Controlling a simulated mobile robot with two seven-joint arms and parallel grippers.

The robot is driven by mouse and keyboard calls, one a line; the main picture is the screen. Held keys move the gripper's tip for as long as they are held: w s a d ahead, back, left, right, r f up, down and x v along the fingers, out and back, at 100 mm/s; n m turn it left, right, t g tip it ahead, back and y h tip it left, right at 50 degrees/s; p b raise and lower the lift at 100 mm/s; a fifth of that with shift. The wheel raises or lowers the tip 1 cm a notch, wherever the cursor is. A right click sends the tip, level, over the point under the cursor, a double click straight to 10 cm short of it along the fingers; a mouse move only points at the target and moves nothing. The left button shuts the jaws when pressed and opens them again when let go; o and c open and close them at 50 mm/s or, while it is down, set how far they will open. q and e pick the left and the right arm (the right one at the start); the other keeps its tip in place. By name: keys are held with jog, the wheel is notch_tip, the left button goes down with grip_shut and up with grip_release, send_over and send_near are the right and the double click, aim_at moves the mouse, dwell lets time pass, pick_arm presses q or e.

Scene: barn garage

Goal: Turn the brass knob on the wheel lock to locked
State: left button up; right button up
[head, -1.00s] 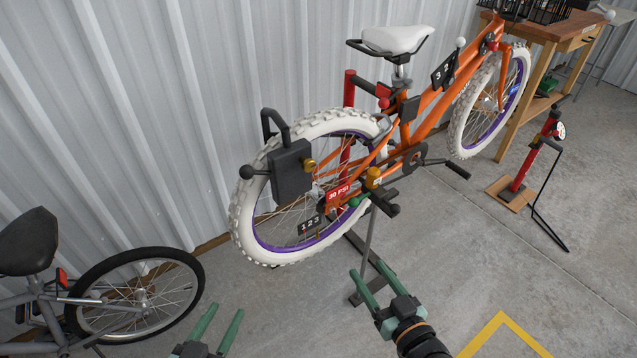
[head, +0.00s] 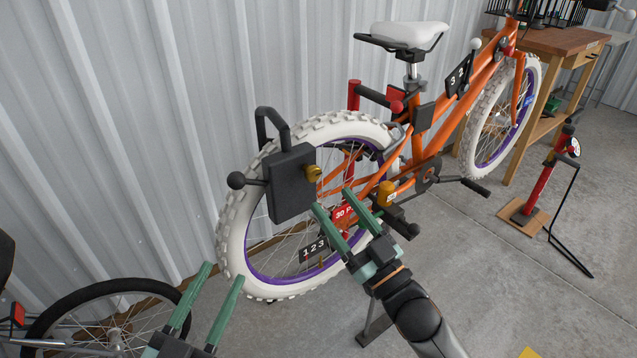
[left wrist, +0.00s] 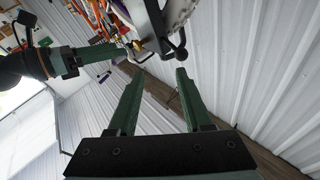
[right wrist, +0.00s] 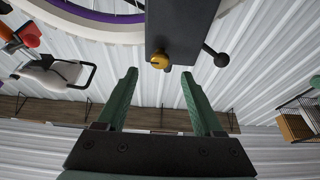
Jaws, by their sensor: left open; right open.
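The wheel lock (head: 290,186) is a dark box with a black shackle, hanging at the white rear tyre of the orange bike. Its brass knob (head: 314,173) sticks out from its right face. In the right wrist view the knob (right wrist: 160,60) lies ahead of and between the fingertips, apart from them. My right gripper (head: 331,200) is open and empty, just below and to the right of the knob. My left gripper (head: 224,274) is open and empty, lower left of the lock. In the left wrist view the lock (left wrist: 146,22) is beyond its fingertips.
A black ball-ended lever (head: 237,180) sticks out left of the lock. A second brass knob (head: 386,192) sits on the stand clamp, right of my right gripper. A grey bike (head: 110,325) is at lower left. A red floor pump (head: 545,180) stands at right. Corrugated wall lies behind.

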aim_at(315, 178)
pick_arm(q)
jog(key=shift+m+t+h, duration=0.7)
jog(key=shift+t+h, duration=0.1)
jog(key=shift+h, duration=0.1)
jog(key=shift+s+d+r+b, duration=0.1)
jog(key=shift+s+r+b, duration=0.15)
jog(key=shift+r, duration=0.8)
jog(key=shift+s+d+r+b, duration=0.1)
jog(key=shift+s+r, duration=0.25)
jog(key=shift+r, duration=0.7)
pick_arm(e)
jog(key=shift+x, duration=3.1)
grip_shut()
